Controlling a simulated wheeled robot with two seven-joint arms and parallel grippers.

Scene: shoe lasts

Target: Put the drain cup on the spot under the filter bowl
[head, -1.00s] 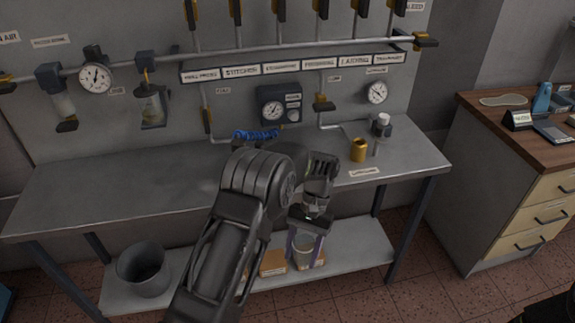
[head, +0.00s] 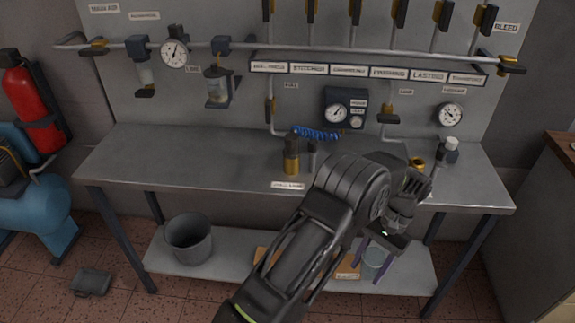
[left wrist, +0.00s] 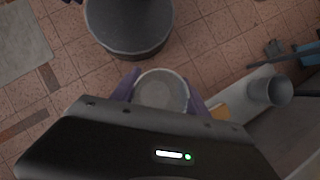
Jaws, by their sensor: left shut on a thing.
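The drain cup (head: 374,263) is a pale, clear-looking cup held between the purple fingers of my left gripper (head: 376,256). In the left wrist view the cup (left wrist: 160,92) stands between both fingers, with its round top facing the camera. In the head view the cup is in front of the bench, below its top. Two bowl-like units hang from the wall pipe: a larger clear filter bowl (head: 217,88) and a slimmer one (head: 145,76) to its left. The bench top below them is bare, and I see no clear mark there. My right gripper is not in view.
The grey bench (head: 190,160) is clear at its left. A brass-and-black cylinder (head: 291,160) and a blue coiled hose (head: 316,134) are on it mid-bench. A grey bin (head: 189,240) stands on the lower shelf. A red extinguisher (head: 32,100) is at far left.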

